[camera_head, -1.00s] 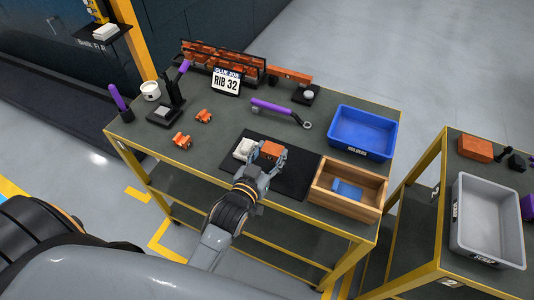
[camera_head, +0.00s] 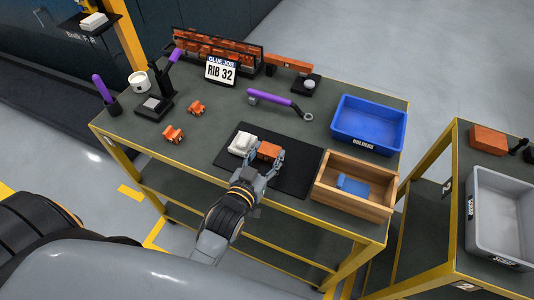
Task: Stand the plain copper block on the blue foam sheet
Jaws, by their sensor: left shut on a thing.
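An orange-brown copper block (camera_head: 269,150) is at the black mat on the near part of the table. My left gripper (camera_head: 269,158) is shut on it, one finger at each side. I cannot tell whether the block touches the mat or is just above it. A blue piece (camera_head: 353,185), which looks like the foam, lies inside the open wooden box (camera_head: 336,201) to the right of the gripper. My right gripper is not in view.
A blue bin (camera_head: 368,137) stands behind the wooden box. A purple-handled tool (camera_head: 270,98) and small copper parts (camera_head: 173,134) lie farther back. A second cart holds a grey bin (camera_head: 500,222).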

